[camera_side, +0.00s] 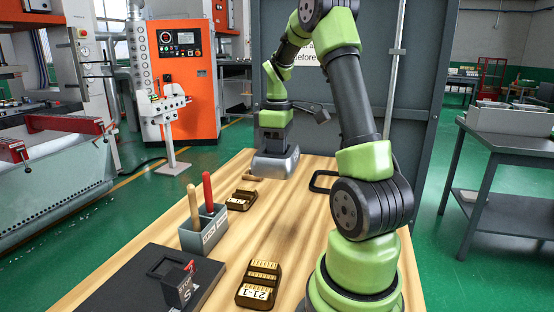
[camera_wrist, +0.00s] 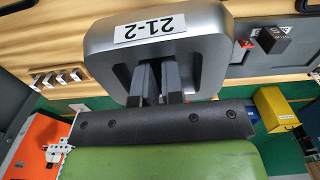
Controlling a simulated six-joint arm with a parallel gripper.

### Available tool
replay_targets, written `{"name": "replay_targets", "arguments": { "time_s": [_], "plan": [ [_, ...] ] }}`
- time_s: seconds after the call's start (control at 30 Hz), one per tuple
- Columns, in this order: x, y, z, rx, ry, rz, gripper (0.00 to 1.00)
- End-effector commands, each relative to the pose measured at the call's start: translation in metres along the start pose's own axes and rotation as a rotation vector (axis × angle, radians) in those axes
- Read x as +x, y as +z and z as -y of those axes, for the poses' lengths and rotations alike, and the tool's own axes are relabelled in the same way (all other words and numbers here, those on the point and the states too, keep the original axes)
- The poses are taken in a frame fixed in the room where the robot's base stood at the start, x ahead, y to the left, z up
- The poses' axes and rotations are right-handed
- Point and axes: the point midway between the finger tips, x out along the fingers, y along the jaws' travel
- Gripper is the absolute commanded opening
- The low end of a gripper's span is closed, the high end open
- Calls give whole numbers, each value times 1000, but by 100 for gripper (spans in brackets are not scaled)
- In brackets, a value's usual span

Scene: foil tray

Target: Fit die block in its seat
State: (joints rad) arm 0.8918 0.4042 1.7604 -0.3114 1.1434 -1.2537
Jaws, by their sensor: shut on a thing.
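A silver-grey die block labelled 21-2 (camera_wrist: 195,25) is held by my gripper (camera_wrist: 160,78), whose fingers are shut on it. In the side view the silver block (camera_side: 275,165) hangs under my gripper at the far end of the wooden table, close over the tabletop. I cannot tell whether it touches anything below. A brown holder labelled 21-1 (camera_side: 261,277) lies near the front of the table. Another brown holder with a white label (camera_side: 240,201) lies farther back, left of the block. Which one is the seat is unclear, and the block's underside is hidden.
A grey box (camera_side: 212,232) holds a red and a wooden handle at the table's left side.

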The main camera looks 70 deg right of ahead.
Motion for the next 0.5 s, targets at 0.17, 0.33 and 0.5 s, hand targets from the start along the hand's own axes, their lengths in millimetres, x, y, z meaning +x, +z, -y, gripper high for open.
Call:
{"name": "replay_targets", "arguments": {
  "time_s": [0.17,0.33,0.5],
  "plan": [
    [-19,0,-1,-1,4,-3,0],
    [-23,-15,4,-6,2,0,0],
    [-24,-39,12,-8,2,2,0]
  ]
}}
